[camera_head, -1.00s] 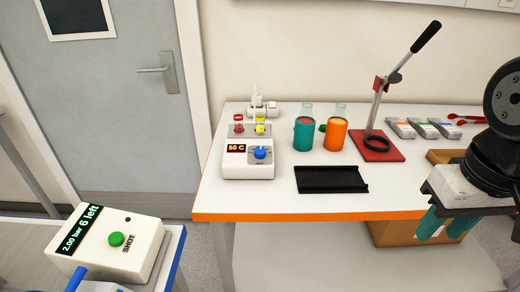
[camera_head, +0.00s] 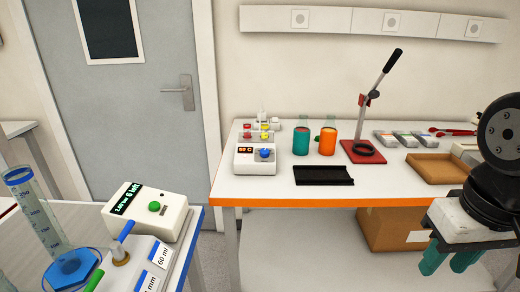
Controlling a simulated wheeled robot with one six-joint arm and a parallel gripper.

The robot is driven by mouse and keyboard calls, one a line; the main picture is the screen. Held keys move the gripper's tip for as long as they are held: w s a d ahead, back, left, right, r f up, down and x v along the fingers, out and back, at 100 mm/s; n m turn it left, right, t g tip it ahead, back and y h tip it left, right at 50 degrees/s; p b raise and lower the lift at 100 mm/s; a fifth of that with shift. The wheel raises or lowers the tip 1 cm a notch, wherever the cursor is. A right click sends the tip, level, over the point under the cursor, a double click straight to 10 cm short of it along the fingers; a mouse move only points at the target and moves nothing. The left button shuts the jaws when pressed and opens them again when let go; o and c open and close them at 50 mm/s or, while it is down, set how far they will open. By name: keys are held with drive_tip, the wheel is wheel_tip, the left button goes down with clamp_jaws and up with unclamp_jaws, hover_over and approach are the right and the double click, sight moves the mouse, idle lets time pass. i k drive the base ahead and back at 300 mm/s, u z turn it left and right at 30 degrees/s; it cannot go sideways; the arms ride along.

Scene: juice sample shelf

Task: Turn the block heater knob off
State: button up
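The block heater (camera_head: 254,165) is a white box near the left end of the white bench. Its small display (camera_head: 245,150) glows orange and reads 50 C. Its blue knob (camera_head: 265,154) is on the front, right of the display; its pointer angle is too small to tell. Vials with red and yellow tops stand in the block behind. My gripper (camera_head: 447,262) is at the lower right, in front of the bench's front edge and far from the heater. Its two teal fingers point down with a gap between them, and nothing shows between them.
Right of the heater stand a teal-wrapped bottle (camera_head: 301,138), an orange-wrapped bottle (camera_head: 328,138) and a red-based lever press (camera_head: 362,152). A black tray (camera_head: 323,175) lies in front. A second table at left holds a white SHOT box (camera_head: 145,208). Floor shows between the tables.

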sight(264, 153)
drive_tip(key=u, duration=0.15)
drive_tip(key=i, duration=1.15)
drive_tip(key=z, duration=0.1)
